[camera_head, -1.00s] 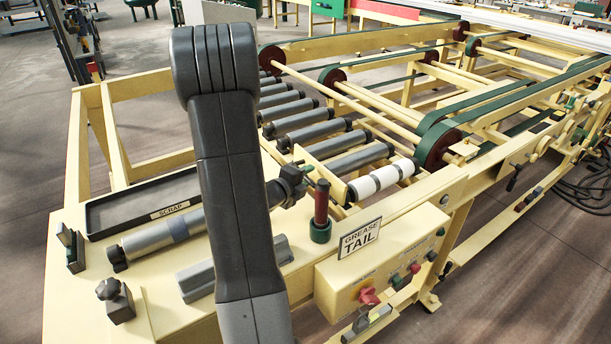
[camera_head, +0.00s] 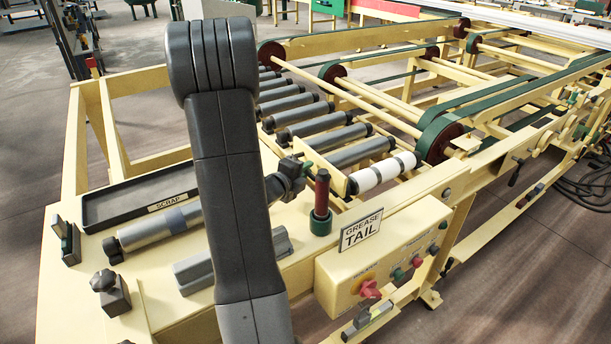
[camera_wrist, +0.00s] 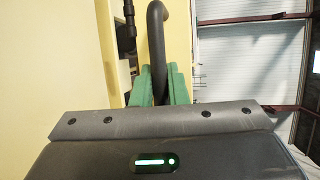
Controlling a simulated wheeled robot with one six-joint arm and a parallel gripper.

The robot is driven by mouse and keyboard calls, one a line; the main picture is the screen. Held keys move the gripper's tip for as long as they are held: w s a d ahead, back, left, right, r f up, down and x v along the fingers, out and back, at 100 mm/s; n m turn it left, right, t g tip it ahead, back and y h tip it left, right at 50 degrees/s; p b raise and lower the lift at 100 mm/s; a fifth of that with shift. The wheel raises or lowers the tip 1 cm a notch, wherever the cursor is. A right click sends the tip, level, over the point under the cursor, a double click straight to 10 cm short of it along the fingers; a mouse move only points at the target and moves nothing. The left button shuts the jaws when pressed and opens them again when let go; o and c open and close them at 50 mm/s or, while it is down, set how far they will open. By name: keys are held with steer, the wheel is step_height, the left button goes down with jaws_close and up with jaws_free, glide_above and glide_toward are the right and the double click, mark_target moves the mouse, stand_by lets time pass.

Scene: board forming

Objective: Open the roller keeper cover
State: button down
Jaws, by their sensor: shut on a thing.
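In the wrist view, my gripper (camera_wrist: 158,88) shows two green fingers closed around a dark curved handle (camera_wrist: 157,35). The handle bends over at its top like a hook. A pale yellow panel (camera_wrist: 85,50) stands behind it on the left. In the head view, my large dark arm link hides part of the machine. A dark part with a green tip (camera_head: 306,167) shows just right of my arm, near the rollers; I cannot tell whether it is my gripper. I cannot make out the keeper cover as a whole or whether it is open.
A red post in a green base (camera_head: 320,224) stands near my arm. A GREASE TAIL sign (camera_head: 361,231) tops a yellow control box (camera_head: 335,270). A white roller (camera_head: 372,176) and several grey rollers lie behind. A dark SCRAP tray (camera_head: 90,212) is at left.

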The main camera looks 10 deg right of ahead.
steer(key=shift+s+a+f+n+t+h+b, duration=0.1)
steer(key=shift+a+f+n+t+h+b, duration=0.15)
steer(key=shift+b, duration=0.95)
steer(key=shift+a+f+n+t+h+b, duration=0.15)
steer(key=shift+f+b, duration=0.2)
steer(key=shift+b, duration=0.85)
steer(key=shift+d+r+b, duration=0.1)
steer(key=shift+r+b, duration=0.05)
steer(key=shift+b, duration=0.2)
steer(key=c, duration=1.4)
jaws_free()
steer(key=shift+c, duration=0.2)
steer(key=shift+r, duration=0.1)
